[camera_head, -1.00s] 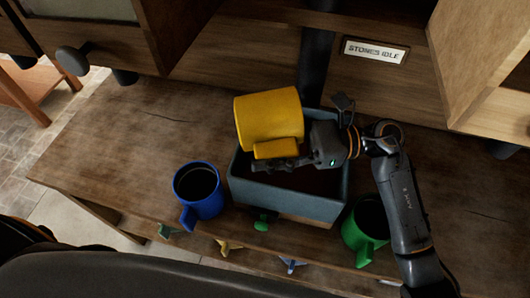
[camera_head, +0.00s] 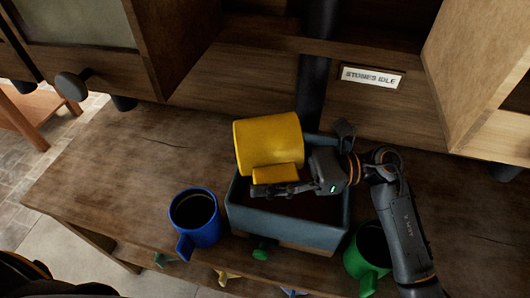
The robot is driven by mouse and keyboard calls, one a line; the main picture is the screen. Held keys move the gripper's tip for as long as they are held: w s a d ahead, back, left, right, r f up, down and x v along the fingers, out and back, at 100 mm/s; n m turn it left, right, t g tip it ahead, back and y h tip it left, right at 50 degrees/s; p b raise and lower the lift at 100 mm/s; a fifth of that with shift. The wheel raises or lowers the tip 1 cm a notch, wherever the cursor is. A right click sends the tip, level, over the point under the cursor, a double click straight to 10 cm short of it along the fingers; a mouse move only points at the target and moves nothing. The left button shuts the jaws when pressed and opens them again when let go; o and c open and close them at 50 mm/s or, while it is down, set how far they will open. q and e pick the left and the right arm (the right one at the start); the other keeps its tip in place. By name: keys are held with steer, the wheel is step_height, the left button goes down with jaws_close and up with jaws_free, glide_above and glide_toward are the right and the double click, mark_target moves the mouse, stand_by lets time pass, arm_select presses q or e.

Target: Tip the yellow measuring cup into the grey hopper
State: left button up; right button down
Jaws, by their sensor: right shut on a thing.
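The yellow measuring cup (camera_head: 268,139) is tilted on its side above the grey hopper (camera_head: 285,229). My right gripper (camera_head: 282,189) is shut on the cup at its handle, over the hopper's opening. The cup's mouth is turned away from view, so its inside is hidden. The hopper is an open, square, blue-grey box with a dark inside, standing on the wooden bench (camera_head: 120,165). The cup and my gripper cover part of its opening. My left gripper is not in view.
A blue cup (camera_head: 194,217) stands just left of the hopper. A green cup (camera_head: 366,255) stands to its right, beside my right arm. A dark post (camera_head: 318,60) rises behind the hopper. Wooden cabinets stand at the back. The bench's left part is clear.

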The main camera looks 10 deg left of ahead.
steer(key=shift+r+y+b, duration=0.15)
steer(key=shift+y+b, duration=0.25)
steer(key=shift+b, duration=0.45)
steer(key=shift+s+r+b, duration=0.15)
steer(key=shift+r+b, duration=0.1)
steer(key=shift+b, duration=0.25)
